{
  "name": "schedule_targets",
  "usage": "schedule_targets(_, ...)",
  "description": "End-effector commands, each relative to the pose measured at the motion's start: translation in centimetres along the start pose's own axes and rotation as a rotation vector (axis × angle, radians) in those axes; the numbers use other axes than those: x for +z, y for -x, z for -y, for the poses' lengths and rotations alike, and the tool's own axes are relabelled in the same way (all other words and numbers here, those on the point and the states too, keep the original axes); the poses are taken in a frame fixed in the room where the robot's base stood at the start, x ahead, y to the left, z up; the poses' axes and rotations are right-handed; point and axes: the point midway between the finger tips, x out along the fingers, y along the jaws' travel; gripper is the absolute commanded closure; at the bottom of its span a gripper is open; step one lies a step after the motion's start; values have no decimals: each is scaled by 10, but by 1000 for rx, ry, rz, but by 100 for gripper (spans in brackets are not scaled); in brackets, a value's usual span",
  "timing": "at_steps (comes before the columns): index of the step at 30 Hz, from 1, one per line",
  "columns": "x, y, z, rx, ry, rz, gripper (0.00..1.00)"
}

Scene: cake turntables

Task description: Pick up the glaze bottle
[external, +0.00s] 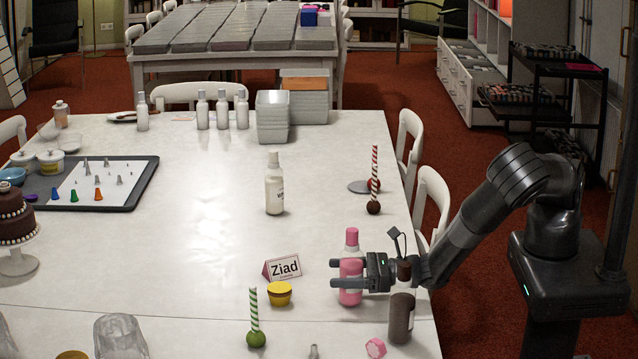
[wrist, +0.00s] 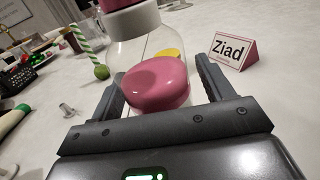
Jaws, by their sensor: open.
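A bottle with a pink cap and pink contents (external: 351,240) stands upright on the white table; I take it as the glaze bottle. My gripper (external: 335,274) reaches it from the right at mid-height, with a finger on each side. In the wrist view the bottle's clear body with pink glaze (wrist: 157,84) lies between the two open fingers (wrist: 160,68). A gap shows by the right finger; contact on the left side is hard to tell. Part of the bottle is hidden by the gripper in the external view.
A brown bottle (external: 401,318) stands close in front of my gripper. A white bottle (external: 275,190) is farther back. The table's middle left is clear.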

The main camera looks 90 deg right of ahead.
Motion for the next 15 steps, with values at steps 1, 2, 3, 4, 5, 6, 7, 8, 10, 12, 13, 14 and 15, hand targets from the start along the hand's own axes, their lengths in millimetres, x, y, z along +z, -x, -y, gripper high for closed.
schedule_targets(1,0,0,0,0,0,0,26)
schedule_targets(2,0,0,0,0,0,0,26)
schedule_targets(3,0,0,0,0,0,0,29)
schedule_targets(4,0,0,0,0,0,0,31)
schedule_targets(5,0,0,0,0,0,0,34)
schedule_targets(6,0,0,0,0,0,0,37)
schedule_targets(7,0,0,0,0,0,0,39)
schedule_targets(8,0,0,0,0,0,0,42)
schedule_targets(10,0,0,0,0,0,0,48)
schedule_targets(12,0,0,0,0,0,0,53)
schedule_targets(13,0,0,0,0,0,0,56)
schedule_targets(14,0,0,0,0,0,0,58)
schedule_targets(15,0,0,0,0,0,0,62)
